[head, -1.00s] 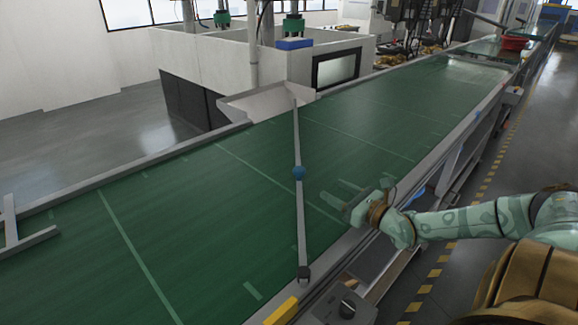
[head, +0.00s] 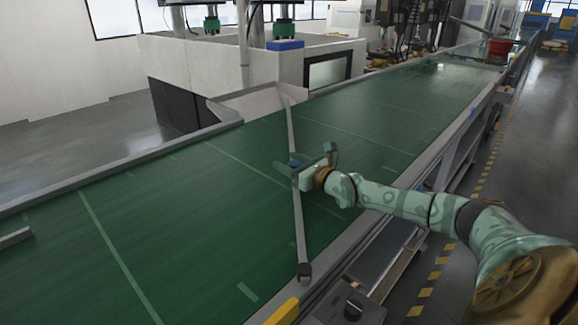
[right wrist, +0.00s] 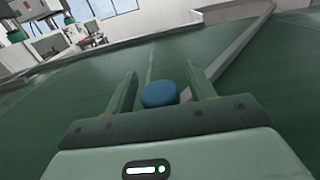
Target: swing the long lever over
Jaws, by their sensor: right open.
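The long lever (head: 297,225) is a thin grey bar lying across the green belt, from a dark pivot (head: 304,270) at the near rail to the far rail. A blue knob (head: 293,163) sits around its middle, partly hidden by my gripper in the head view. My right gripper (head: 306,160) is open at the knob. In the right wrist view the knob (right wrist: 160,95) appears between the two spread fingers, with a gap on each side. The bar (right wrist: 233,45) runs off behind the right finger. My left gripper is not in view.
The green conveyor belt (head: 150,215) is mostly clear around the lever. A yellow block (head: 283,312) and a box with a dark knob (head: 352,308) are at the near rail. A grey chute (head: 255,103) is by the far rail. A red bin (head: 499,47) stands far back.

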